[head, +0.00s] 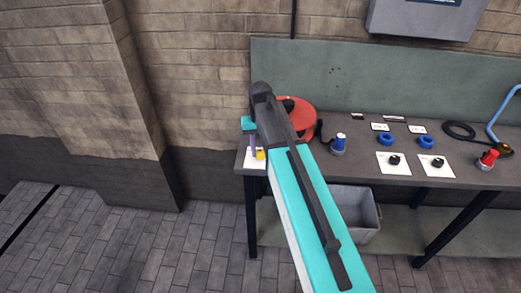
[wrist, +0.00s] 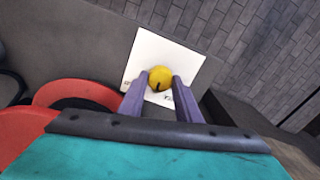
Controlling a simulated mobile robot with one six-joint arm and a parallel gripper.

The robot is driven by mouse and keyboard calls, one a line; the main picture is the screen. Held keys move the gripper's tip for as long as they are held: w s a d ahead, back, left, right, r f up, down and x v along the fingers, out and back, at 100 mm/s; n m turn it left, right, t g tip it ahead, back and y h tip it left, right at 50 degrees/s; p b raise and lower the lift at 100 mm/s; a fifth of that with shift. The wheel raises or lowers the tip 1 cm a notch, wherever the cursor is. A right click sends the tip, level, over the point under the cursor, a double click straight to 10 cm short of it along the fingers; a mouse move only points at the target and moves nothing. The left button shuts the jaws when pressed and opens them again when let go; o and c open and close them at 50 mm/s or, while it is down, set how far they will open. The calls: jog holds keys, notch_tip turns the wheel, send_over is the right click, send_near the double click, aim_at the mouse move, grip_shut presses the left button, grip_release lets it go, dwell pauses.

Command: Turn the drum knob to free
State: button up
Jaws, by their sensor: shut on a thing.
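A round yellow knob (head: 260,155) sits on a white plate (head: 249,160) at the left end of the bench. In the wrist view the knob (wrist: 160,77) shows a dark mark on its near side, and the white plate (wrist: 150,50) has small lettering that I cannot read, partly covered by the fingers. My gripper (head: 256,153) reaches down from above, its two purple fingers shut on the knob from either side. A red round drum (head: 304,118) stands beside it, partly behind my arm.
To the right on the bench are a blue-topped connector (head: 338,144), two blue rings (head: 385,140), black knobs on white plates (head: 394,162), a red-topped piece (head: 488,159) and a black cable. A grey bin (head: 365,215) stands below. The bench's left edge is close to my gripper.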

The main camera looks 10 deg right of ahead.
aim_at(260, 153)
jog(key=n, duration=0.4)
jog(key=shift+n, duration=2.2)
jog(key=o, duration=1.1)
jog(key=shift+c, duration=0.2)
jog(key=shift+r, duration=0.15)
notch_tip(260, 153, up, 14)
jog(key=b, duration=0.3)
jog(key=shift+f+b, duration=0.25)
jog(key=shift+b, duration=0.05)
jog(key=shift+s, duration=0.15)
